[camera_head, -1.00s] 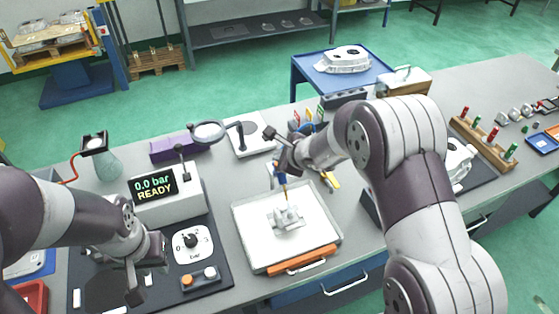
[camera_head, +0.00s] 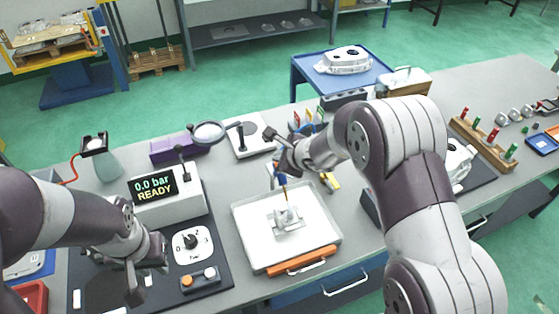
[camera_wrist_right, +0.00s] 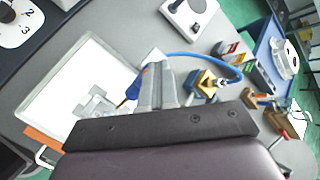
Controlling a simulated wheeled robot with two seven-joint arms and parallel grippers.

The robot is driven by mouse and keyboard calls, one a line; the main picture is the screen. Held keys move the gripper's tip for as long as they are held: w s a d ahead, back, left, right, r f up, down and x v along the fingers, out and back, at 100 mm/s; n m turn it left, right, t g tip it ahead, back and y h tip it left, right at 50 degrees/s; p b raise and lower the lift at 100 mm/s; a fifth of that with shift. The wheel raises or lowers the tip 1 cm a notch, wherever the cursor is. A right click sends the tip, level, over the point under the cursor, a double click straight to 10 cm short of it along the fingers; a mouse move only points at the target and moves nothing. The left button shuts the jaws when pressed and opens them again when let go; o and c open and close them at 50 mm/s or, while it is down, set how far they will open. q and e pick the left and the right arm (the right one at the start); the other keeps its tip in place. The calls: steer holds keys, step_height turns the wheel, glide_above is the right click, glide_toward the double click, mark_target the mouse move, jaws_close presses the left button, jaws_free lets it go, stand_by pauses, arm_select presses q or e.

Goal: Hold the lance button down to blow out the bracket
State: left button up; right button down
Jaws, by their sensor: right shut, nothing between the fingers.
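The grey metal bracket (camera_head: 287,218) sits in the white tray (camera_head: 247,246). The lance (camera_head: 283,186), blue with a brass-coloured nozzle, points down at the bracket from just above it. In the right wrist view the lance (camera_wrist_right: 131,92) is beside my finger tips, partly hidden behind them. My right gripper (camera_head: 279,165) is shut at the lance's upper part, with nothing between its fingers; its fingers also show in the wrist view (camera_wrist_right: 157,84). The button is hidden, so I cannot tell whether it is pressed. My left gripper (camera_head: 149,272) is open and empty over the dark mat.
A control box (camera_head: 168,195) reads 0.0 bar READY. A dial (camera_head: 191,243) and a two-button box (camera_head: 200,279) lie beside my left gripper. A magnifier (camera_head: 209,132) stands behind the tray. A blue hose (camera_wrist_right: 205,58) curves behind my right fingers.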

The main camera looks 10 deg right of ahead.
stand_by(0.6)
steer(key=shift+r+p, duration=0.7)
steer(key=shift+r, duration=0.3)
steer(key=shift+r, duration=0.1)
step_height(320, 180, up, 5)
steer(key=p, duration=0.3)
steer(key=shift+p, duration=0.4)
